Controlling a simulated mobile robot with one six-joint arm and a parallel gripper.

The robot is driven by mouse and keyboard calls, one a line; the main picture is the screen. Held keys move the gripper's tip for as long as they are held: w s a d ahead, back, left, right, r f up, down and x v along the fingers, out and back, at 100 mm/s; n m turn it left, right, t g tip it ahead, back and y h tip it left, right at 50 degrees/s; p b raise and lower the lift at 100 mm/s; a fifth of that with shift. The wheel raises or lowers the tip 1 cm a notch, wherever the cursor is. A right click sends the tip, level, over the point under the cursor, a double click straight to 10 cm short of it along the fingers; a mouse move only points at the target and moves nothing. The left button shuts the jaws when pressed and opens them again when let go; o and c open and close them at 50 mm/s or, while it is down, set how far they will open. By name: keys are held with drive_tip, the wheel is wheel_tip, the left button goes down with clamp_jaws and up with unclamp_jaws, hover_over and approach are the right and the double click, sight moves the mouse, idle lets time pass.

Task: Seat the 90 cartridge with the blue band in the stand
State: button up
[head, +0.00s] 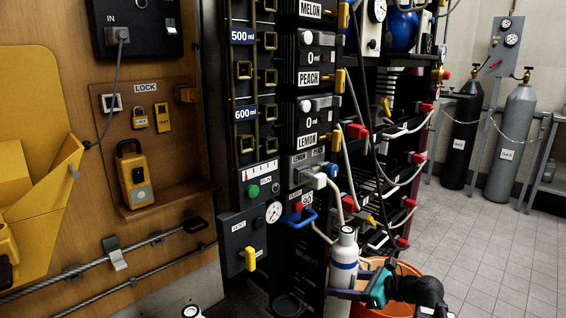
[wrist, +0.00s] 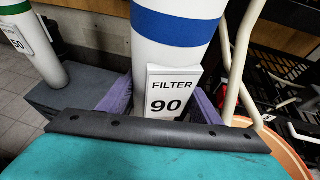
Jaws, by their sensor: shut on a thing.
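The 90 cartridge is a white cylinder with a blue band (head: 344,266). It stands roughly upright in my gripper (head: 352,291). In the wrist view its blue band (wrist: 176,25) and its "FILTER 90" label (wrist: 165,92) face the camera. The purple fingers (wrist: 162,103) close on it from both sides; its lower end is hidden. A white cartridge with a green band, labelled 50 (wrist: 32,45), stands at the left of the wrist view. A dark round fitting (head: 289,304) shows at the bottom of the head view; I cannot tell whether it is the stand.
An orange bucket (head: 405,268) is close behind my gripper. The black rack (head: 313,245), with hoses and a blue handle (head: 299,219), rises just left of the cartridge. A white capped top (head: 192,311) shows at the bottom left. Tiled floor (head: 490,245) at right is clear.

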sight(342, 270)
wheel_tip(342, 270, down, 7)
drive_tip(key=b, duration=0.6)
drive_tip(key=shift+r, duration=0.25)
drive_tip(key=r+p, duration=0.4)
drive_tip(key=r, duration=0.6)
drive_tip(key=shift+a+r, duration=0.15)
drive_tip(key=shift+a, duration=0.05)
drive_tip(key=shift+r, duration=0.8)
drive_tip(key=shift+s, duration=0.1)
